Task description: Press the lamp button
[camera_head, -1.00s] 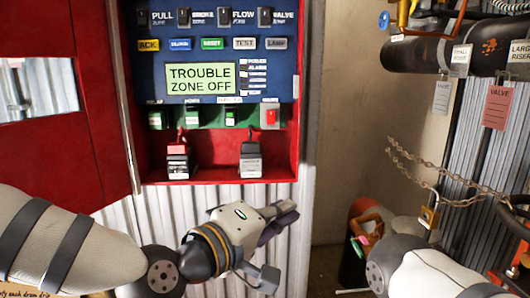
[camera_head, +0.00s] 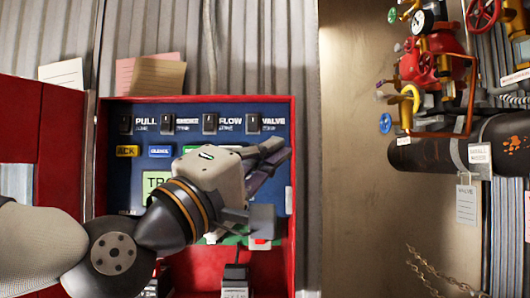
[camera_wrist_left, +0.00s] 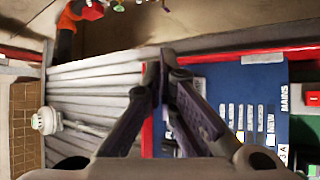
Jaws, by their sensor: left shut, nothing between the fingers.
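The blue alarm panel (camera_head: 271,113) is set in an open red box in the head view. Its button row shows the yellow ACK button (camera_head: 127,151), the blue button beside it (camera_head: 160,152) and part of the pale test button. The lamp button's place at the right end of that row is hidden behind my left gripper (camera_head: 283,153). This gripper is shut and empty, its fingers pointing right across the panel. In the left wrist view its fingertips (camera_wrist_left: 164,60) are together near the box's red rim. I cannot tell whether they touch anything. My right gripper is out of view.
Switches (camera_head: 209,123) line the panel's top. The display (camera_head: 157,186) is mostly covered by my left arm. The red box door (camera_head: 40,125) stands open at left. A dark pipe (camera_head: 440,152) and red valves (camera_head: 432,62) are at right. Bare wall lies between.

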